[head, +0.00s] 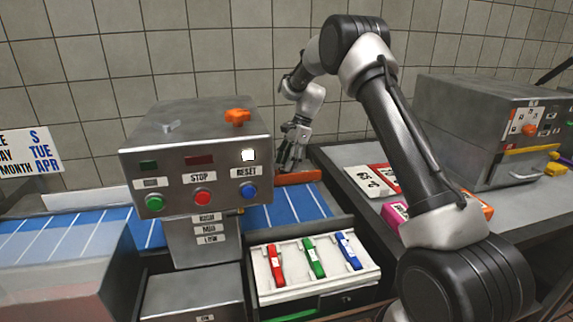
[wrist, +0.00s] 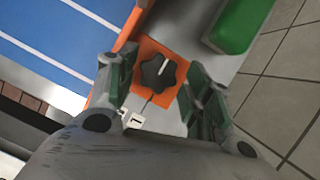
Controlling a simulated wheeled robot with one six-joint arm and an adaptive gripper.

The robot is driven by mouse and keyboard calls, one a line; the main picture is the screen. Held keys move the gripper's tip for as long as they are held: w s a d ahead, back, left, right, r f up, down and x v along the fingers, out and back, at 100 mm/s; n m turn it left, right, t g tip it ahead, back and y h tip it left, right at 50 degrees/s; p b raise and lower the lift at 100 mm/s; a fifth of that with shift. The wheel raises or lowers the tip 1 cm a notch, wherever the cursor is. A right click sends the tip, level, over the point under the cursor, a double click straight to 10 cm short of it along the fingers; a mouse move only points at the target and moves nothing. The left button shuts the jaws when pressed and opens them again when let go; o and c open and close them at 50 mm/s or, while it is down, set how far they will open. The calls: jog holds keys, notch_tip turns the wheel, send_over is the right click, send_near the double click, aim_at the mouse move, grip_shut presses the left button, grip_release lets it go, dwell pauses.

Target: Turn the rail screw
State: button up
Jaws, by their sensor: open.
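The rail screw (wrist: 158,74) is a black star-shaped knob with a white pointer line, on an orange plate in the wrist view. The white line runs roughly up and slightly right in that picture. A small white label with a "1" (wrist: 136,120) lies just below left of the plate. My gripper (wrist: 160,88) is open, with one finger on each side of the knob and visible gaps between. In the head view my gripper (head: 292,152) points down at the orange rail (head: 300,178) beside the blue belt; the knob cannot be made out there.
A blue belt (head: 295,203) with white lines runs below the control box (head: 190,140), left of my gripper. A green block (wrist: 240,22) sits close to the plate in the wrist view. An open drawer with red, green and blue tools (head: 315,258) stands in front.

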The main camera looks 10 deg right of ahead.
jog(key=shift+a+f, duration=0.15)
jog(key=shift+f, duration=0.25)
jog(key=c, duration=0.7)
jog(key=shift+c, duration=0.2)
jog(key=shift+n, duration=0.3)
jog(key=n+g, duration=0.1)
jog(key=n, duration=0.2)
jog(key=n+g+h, duration=0.1)
jog(key=n, duration=0.2)
jog(key=shift+w+a+h, duration=0.1)
jog(key=shift+h, duration=0.2)
jog(key=n+h, duration=0.1)
jog(key=n, duration=0.2)
jog(key=shift+n+g, duration=0.4)
jog(key=shift+a+n+h, duration=0.1)
jog(key=shift+n+h, duration=0.5)
jog(key=shift+n, duration=1)
jog(key=shift+w+n, duration=0.1)
jog(key=shift+n, duration=0.2)
